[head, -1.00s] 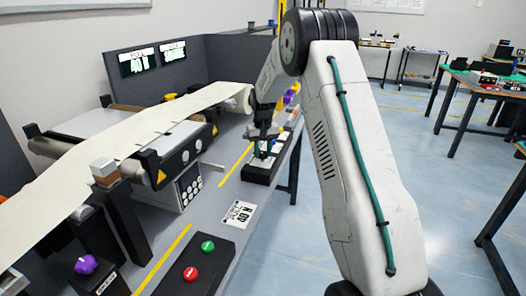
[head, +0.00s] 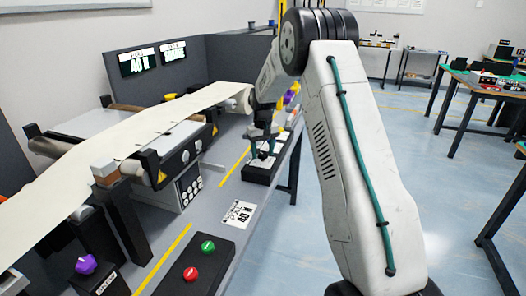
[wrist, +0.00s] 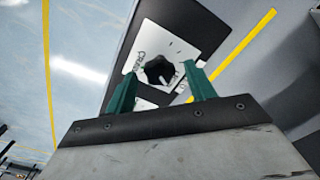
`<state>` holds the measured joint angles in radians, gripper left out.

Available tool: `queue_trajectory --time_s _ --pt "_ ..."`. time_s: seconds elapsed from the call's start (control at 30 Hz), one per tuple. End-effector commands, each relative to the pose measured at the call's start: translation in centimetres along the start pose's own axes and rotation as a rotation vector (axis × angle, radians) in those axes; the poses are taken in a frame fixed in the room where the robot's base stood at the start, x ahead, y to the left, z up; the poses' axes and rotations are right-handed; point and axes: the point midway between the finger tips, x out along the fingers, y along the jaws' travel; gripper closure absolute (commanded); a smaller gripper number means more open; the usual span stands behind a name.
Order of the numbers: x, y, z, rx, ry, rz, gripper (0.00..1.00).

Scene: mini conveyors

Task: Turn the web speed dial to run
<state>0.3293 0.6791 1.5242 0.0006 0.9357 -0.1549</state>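A black faceted dial (wrist: 160,71) sits on a white plate (wrist: 180,46) with small lettering, partly legible as "CREEP" on its left side; the lettering on the right is partly hidden. The plate is on a black box, which shows in the head view (head: 256,177) along the right edge of the bench. My gripper (wrist: 161,73) is open, with one teal finger on each side of the dial and visible gaps between. In the head view my gripper (head: 262,153) points down over the box and hides the dial. Contact with the plate cannot be told.
A white web (head: 150,115) runs over rollers to the left of my arm. A red button (head: 191,273), a green button (head: 208,246) and a purple knob (head: 86,264) are in the foreground. A printed card (head: 238,213) lies on the bench.

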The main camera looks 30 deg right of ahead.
Motion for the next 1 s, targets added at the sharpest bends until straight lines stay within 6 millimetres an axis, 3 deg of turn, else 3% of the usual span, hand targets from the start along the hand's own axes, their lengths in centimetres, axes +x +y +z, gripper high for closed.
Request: queue_trajectory --time_s 0.27,0.7,1.0 --pt "-0.2 0.1 0.0 0.001 -0.001 0.0 0.46" --pt "-6.8 0.0 -0.1 0.0 0.001 0.0 0.46" --pt "-7.8 0.0 0.0 0.0 -0.002 0.0 0.46"
